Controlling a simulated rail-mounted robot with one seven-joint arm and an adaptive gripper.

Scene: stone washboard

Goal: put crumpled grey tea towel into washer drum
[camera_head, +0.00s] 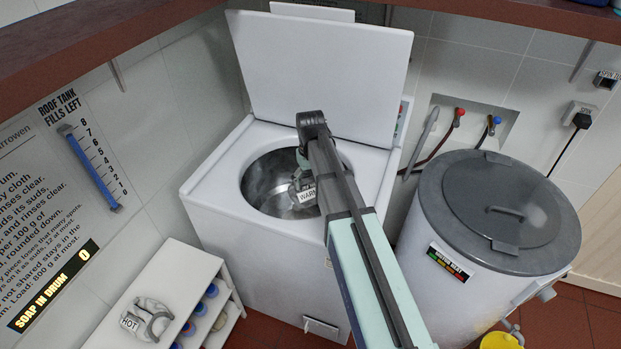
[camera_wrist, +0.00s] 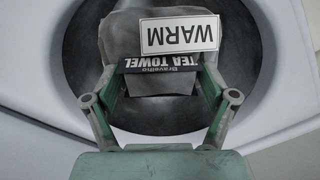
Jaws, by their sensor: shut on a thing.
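The crumpled grey tea towel (camera_wrist: 160,40) is between the fingers of my gripper (camera_wrist: 160,88) in the wrist view. It carries a black "TEA TOWEL" label and a white "WARM" tag. In the head view, my gripper (camera_head: 303,170) is over the washer's round opening, and the "WARM" tag shows just below it. My arm hides part of the towel and opening. The steel washer drum (camera_head: 262,186) is open, and it also shows behind the towel in the wrist view (camera_wrist: 85,60). I cannot tell how deep the towel hangs.
The washer's white lid (camera_head: 318,70) stands raised behind the opening. A round grey-lidded tub (camera_head: 495,212) stands to the right. A low white shelf (camera_head: 182,268) at lower left bears a crumpled cloth tagged "HOT" (camera_head: 150,312) and holds several blue-topped containers.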

